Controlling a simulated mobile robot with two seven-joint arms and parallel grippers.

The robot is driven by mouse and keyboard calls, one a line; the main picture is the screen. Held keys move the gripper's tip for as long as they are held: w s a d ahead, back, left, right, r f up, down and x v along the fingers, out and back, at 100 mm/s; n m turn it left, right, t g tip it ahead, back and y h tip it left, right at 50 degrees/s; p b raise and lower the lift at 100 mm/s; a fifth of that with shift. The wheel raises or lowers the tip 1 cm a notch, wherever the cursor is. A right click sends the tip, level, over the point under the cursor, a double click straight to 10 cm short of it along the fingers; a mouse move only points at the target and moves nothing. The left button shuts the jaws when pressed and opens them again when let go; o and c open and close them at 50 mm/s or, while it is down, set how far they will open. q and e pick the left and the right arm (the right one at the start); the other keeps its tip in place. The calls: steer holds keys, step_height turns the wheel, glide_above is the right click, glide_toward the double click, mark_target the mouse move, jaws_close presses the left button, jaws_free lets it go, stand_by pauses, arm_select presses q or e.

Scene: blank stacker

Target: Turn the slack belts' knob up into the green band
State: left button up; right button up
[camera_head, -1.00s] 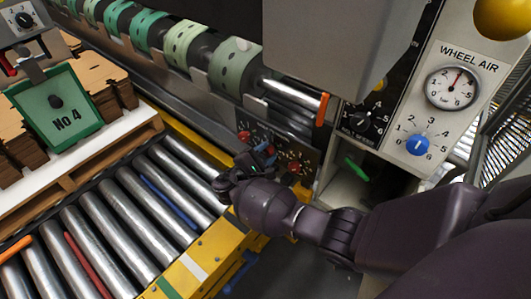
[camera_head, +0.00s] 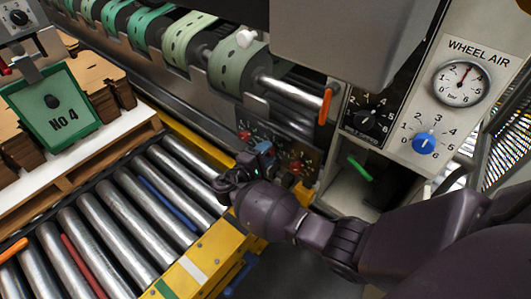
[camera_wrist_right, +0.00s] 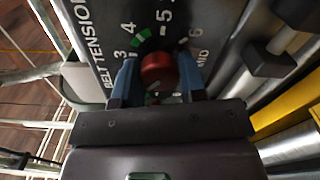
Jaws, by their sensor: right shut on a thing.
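A red round knob (camera_wrist_right: 158,70) sits on a dark panel marked BELT TENSION (camera_wrist_right: 95,45), with MID at its right. Numbers 3 to 6 ring it in the wrist view. A green band (camera_wrist_right: 141,37) lies by the 4; another green patch shows below the knob. My right gripper (camera_wrist_right: 157,82) is shut on this knob, one blue fingertip on each side. In the head view my right gripper (camera_head: 262,154) is at the dark knob panel (camera_head: 308,150) and hides part of it. The knob's pointer is not clear. My left gripper is not in view.
A WHEEL AIR gauge (camera_head: 461,82) and a blue knob (camera_head: 425,143) are at the right. A roller conveyor (camera_head: 110,235) with a yellow rail (camera_head: 205,255) runs at lower left. A green No 4 plate (camera_head: 52,108) stands beside stacked cardboard.

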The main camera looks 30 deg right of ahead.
steer(key=shift+m, duration=0.6)
steer(key=o, duration=0.9)
steer(key=shift+a, duration=0.1)
steer(key=v, duration=1)
steer(key=shift+s+a+p, duration=0.15)
steer(key=shift+a+p, duration=0.15)
steer(key=shift+p, duration=0.05)
